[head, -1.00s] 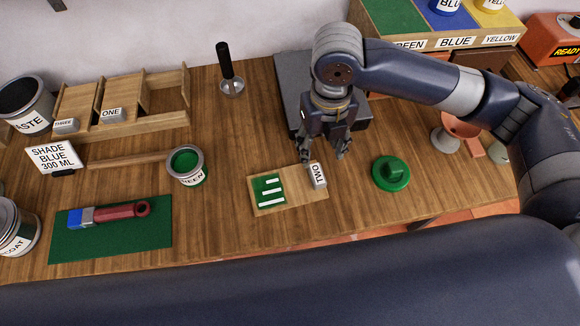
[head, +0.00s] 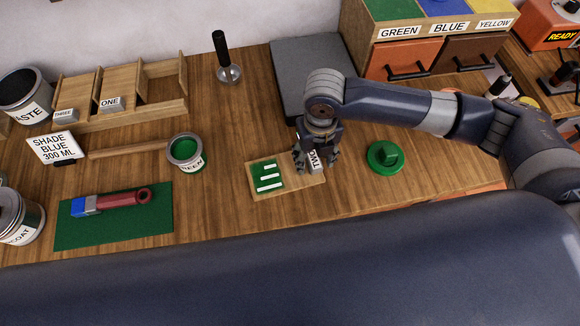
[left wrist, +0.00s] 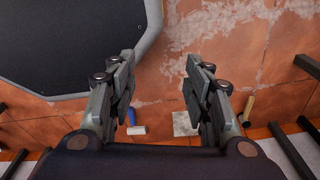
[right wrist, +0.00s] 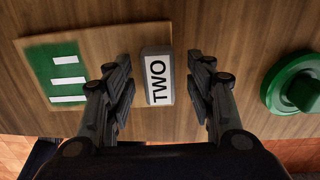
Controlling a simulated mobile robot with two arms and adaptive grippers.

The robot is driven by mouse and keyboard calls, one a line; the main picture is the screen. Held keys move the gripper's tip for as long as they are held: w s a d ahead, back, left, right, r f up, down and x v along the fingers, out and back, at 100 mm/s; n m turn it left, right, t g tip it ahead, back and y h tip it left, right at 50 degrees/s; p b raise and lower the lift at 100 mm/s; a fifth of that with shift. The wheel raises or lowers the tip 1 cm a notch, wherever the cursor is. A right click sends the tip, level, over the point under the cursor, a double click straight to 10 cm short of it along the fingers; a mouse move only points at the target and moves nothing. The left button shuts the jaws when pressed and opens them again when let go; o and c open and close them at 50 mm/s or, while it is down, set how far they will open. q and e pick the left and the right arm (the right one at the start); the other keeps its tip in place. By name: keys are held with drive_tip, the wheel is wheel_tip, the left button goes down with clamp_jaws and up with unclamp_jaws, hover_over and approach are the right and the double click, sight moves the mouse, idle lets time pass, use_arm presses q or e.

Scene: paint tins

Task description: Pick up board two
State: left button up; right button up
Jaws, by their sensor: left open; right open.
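Board two is a flat wooden board (head: 290,192) with a green patch and white stripes, lying on the workbench. Its grey block labelled TWO (head: 314,160) stands at its right end. My right gripper (head: 316,165) is open over that block; in the right wrist view the TWO block (right wrist: 157,78) sits between the two spread fingers (right wrist: 160,95), apart from both. In the head view the fingers partly hide the block. My left gripper (left wrist: 160,85) is open and empty, seen only in the left wrist view, above the reddish floor.
A green lid (head: 385,157) lies right of the board, and an open green paint tin (head: 186,153) stands to its left. A wooden rack (head: 130,100) holds blocks ONE and THREE. A brush (head: 110,201) lies on a green mat (head: 115,230). A dark grey slab (head: 300,70) lies behind.

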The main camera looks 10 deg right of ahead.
drive_tip(key=shift+c, duration=0.6)
clamp_jaws()
use_arm(q)
drive_tip(key=shift+s+f, duration=0.1)
drive_tip(key=shift+s, duration=0.8)
use_arm(e)
drive_tip(key=shift+r, duration=0.15)
